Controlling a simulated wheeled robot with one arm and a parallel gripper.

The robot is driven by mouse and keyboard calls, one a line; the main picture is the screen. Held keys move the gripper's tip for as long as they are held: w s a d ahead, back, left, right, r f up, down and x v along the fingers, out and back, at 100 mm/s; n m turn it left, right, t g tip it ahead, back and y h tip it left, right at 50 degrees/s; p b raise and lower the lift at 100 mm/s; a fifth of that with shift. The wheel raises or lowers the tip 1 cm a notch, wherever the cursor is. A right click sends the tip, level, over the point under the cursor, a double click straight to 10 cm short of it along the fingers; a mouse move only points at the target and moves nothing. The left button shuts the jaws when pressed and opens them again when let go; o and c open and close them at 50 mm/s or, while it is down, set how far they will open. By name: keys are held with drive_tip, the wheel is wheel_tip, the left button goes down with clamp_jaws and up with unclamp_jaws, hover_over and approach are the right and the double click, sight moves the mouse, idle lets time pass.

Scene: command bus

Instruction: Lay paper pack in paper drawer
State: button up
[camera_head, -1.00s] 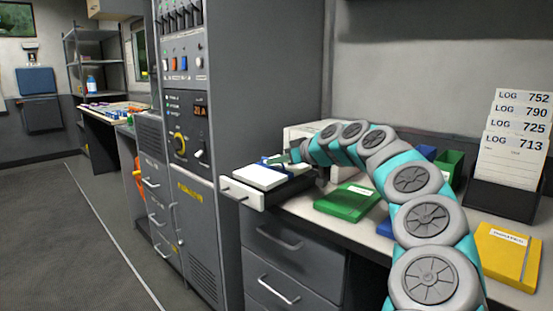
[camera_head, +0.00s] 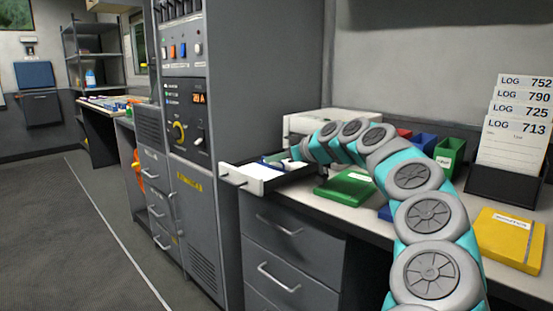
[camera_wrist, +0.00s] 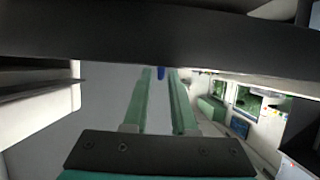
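The paper pack (camera_head: 258,172), white with a blue band, lies low inside the pulled-out paper drawer (camera_head: 242,180) in the head view; only its top shows above the drawer's white front. My gripper (camera_head: 288,162) is at the pack's right rear end, beside the blue band, with its tips partly hidden by the arm. In the wrist view, the two green fingers of my gripper (camera_wrist: 160,74) stand apart, with a small blue piece showing between the tips and a narrow gap on each side. Contact under the tips cannot be made out.
The tall grey console (camera_head: 198,130) stands close left of the drawer. A green binder (camera_head: 345,187) lies on the counter right of it. A yellow folder (camera_head: 508,238) and a log rack (camera_head: 505,190) are at the right.

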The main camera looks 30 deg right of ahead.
drive_tip(key=shift+o, duration=1.1)
drive_tip(key=v, duration=0.7)
drive_tip(key=shift+s+d+r+b, duration=0.15)
drive_tip(key=shift+s+r+b, duration=0.05)
drive_tip(key=shift+s+b, duration=0.15)
